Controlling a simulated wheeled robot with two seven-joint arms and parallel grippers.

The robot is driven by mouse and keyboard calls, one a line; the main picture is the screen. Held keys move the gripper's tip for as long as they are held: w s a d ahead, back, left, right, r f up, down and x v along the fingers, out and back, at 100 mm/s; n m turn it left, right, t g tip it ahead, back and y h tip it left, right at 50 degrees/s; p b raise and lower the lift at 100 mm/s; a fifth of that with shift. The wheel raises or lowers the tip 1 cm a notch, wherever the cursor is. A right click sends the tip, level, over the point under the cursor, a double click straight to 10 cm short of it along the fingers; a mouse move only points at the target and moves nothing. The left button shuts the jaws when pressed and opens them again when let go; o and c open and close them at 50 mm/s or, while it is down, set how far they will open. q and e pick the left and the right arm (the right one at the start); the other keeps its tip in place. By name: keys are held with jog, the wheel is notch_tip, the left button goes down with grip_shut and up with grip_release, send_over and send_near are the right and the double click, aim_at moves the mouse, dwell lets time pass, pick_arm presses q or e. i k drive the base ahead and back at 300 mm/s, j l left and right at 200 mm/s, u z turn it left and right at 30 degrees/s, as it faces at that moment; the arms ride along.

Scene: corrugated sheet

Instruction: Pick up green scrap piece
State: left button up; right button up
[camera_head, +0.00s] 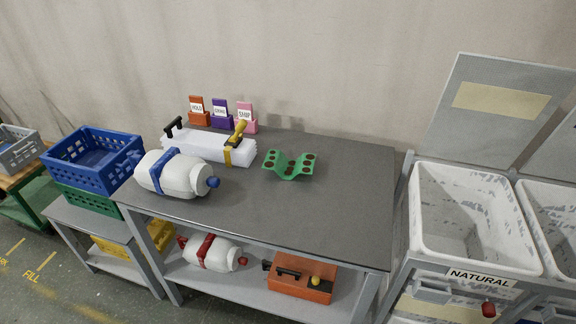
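The green scrap piece (290,164) lies on the dark grey top of the workbench (330,205), right of its middle. It is a bent, wavy sheet with several dark brownish round spots, and I cannot tell whether these are holes. Its two sides rise from a low middle. Nothing covers it. Neither my left nor my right gripper is in view.
Card holders (221,120) line the back. A white bin marked NATURAL (470,262) stands right. The benchtop's right and front are clear.

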aim_at(287, 168)
jog(key=i+j+z, duration=0.25)
jog(key=j+z, duration=0.3)
jog(key=i+j+z, duration=0.25)
jog(key=j, duration=0.2)
jog(key=j+z, duration=0.3)
jog(key=j, duration=0.05)
